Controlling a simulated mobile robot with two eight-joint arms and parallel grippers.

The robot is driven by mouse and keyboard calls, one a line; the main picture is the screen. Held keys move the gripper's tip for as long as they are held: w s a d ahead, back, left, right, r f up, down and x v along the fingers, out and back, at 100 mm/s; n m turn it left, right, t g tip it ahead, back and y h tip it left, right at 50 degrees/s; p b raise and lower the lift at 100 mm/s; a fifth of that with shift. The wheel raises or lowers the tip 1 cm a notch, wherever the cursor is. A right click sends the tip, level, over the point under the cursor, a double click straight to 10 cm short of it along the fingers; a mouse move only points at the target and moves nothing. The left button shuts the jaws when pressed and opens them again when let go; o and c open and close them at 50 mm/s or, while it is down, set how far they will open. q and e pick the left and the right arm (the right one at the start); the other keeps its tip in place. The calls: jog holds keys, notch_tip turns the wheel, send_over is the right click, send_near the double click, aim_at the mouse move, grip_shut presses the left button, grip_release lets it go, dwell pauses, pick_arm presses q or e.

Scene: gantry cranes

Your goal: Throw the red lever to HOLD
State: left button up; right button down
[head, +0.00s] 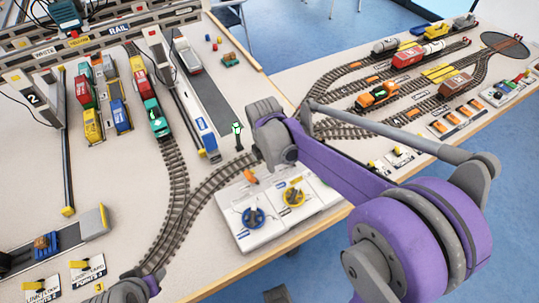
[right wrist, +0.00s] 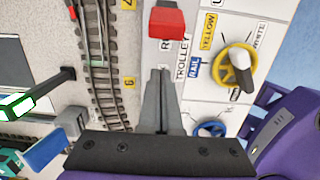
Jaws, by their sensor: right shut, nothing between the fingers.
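The red lever's handle (right wrist: 166,22) shows at the top of the right wrist view, beside a white control panel (right wrist: 205,95). A label starting with R lies by it, partly hidden. My right gripper (right wrist: 163,72) is shut and empty, its tips below the handle in that view and apart from it. No HOLD mark is readable. In the head view the same panel (head: 240,237) is partly covered by my right arm, and I cannot make out the lever there. My left gripper (head: 132,289) shows only partly at the bottom edge; its fingers are unclear.
A yellow knob (head: 293,197) and a blue knob (head: 253,217) stand on the panel. An orange piece (head: 250,177) is at its far left. Curved track (head: 205,200) runs left of the panel. A signal post (head: 237,135) stands close to my right wrist.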

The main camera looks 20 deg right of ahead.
jog(key=shift+w+d+r+p, duration=0.15)
jog(key=shift+d+r, duration=0.25)
jog(key=shift+d, duration=0.55)
jog(key=shift+d+r+p, duration=0.2)
jog(key=shift+d+r, duration=0.2)
jog(key=shift+d, duration=0.5)
jog(key=shift+d+r+y, duration=0.25)
jog(key=shift+d+y, duration=0.15)
jog(key=shift+y, duration=0.2)
jog(key=shift+d+r+y, duration=0.15)
jog(key=shift+d+y, duration=0.25)
jog(key=shift+y, duration=0.1)
jog(key=shift+w+d+r+y, duration=0.1)
jog(key=shift+d+r+y, duration=0.05)
jog(key=shift+d+y, duration=0.4)
jog(key=shift+w+d+r+y, duration=0.1)
jog(key=shift+d+y, duration=0.25)
jog(key=shift+y, duration=0.3)
jog(key=shift+d+r+p, duration=0.1)
jog(key=shift+d+p, duration=0.25)
jog(key=shift+d, duration=0.45)
jog(key=shift+a, duration=0.1)
jog(key=shift+r, duration=0.1)
jog(key=shift+r+p, duration=0.55)
jog(key=shift+r, duration=0.15)
